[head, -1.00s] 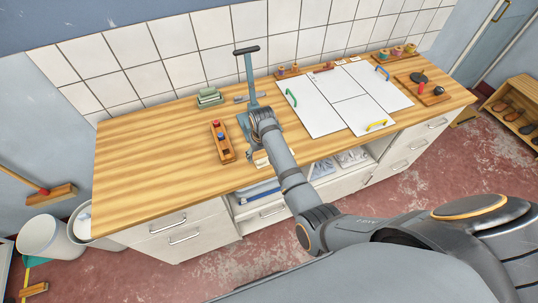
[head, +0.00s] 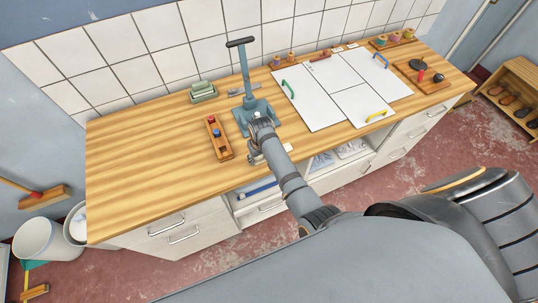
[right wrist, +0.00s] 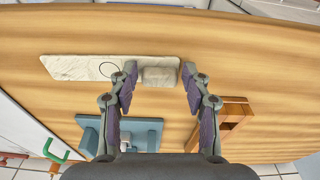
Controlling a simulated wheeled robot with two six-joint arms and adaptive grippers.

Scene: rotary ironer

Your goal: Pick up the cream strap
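The cream strap (right wrist: 85,67) is a long, flat, pale mottled strip lying on the wooden counter near its front edge, with a thicker block (right wrist: 160,76) at its right end in the right wrist view. In the head view my arm mostly covers it; a pale bit (head: 288,147) shows beside the arm. My right gripper (right wrist: 158,72) is open, its two fingers on either side of the thick block, with visible room at the right finger. In the head view the right gripper (head: 256,153) is low over the counter's front. My left gripper is not in view.
A blue-grey lever press (head: 246,108) stands just behind the gripper. A wooden box (head: 219,138) with coloured knobs is to its left. White boards (head: 330,95) with coloured handles lie to the right. The counter's left part is clear.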

